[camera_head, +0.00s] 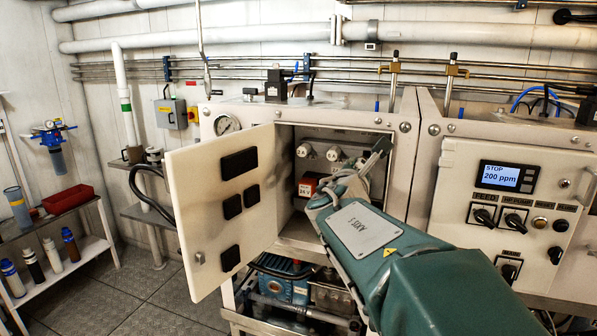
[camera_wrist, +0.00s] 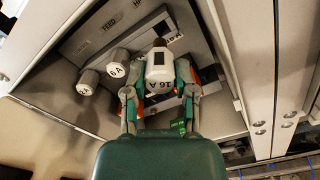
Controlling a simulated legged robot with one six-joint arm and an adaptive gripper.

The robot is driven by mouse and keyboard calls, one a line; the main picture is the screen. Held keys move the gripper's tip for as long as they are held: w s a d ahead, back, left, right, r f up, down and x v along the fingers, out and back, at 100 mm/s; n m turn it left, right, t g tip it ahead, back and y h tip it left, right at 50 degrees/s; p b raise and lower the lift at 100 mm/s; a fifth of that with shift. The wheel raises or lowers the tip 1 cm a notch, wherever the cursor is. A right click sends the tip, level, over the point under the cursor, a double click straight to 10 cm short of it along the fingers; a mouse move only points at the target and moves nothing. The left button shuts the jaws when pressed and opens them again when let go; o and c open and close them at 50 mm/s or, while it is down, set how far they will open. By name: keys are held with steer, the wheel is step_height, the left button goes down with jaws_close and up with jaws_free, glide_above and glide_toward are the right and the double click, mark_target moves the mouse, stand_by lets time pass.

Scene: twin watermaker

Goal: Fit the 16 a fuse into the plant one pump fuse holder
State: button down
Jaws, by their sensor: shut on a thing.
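My gripper (camera_wrist: 161,76) is shut on the white 16 A fuse (camera_wrist: 159,68), a short white cylinder with a dark label reading "16 A". In the head view my gripper (camera_head: 374,158) reaches into the open cabinet, and the fuse is not clearly visible there. In the wrist view the fuse's far end points at the cabinet's inner panel, with a dark brownish part at its tip. I cannot tell whether it touches a holder. Two white fuse caps stand on the panel left of it, one nearer (camera_wrist: 118,60) and one farther (camera_wrist: 87,82).
The cabinet door (camera_head: 222,205) stands open on the left. Inside, a red-and-white unit (camera_head: 307,187) sits below the fuse caps (camera_head: 303,150). The cabinet's right side wall (camera_wrist: 222,60) is close to my gripper. A control panel (camera_head: 510,205) stands on the right.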

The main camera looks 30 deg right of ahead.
mark_target(365, 159)
steer(key=shift+x, duration=1)
steer(key=shift+s, duration=0.15)
steer(key=shift+s+d, duration=0.1)
steer(key=shift+x, duration=2)
stand_by(0.8)
steer(key=shift+c, duration=1.7)
jaws_free()
steer(key=v, duration=1.1)
steer(key=shift+s+a, duration=0.2)
steer(key=shift+a, duration=0.2)
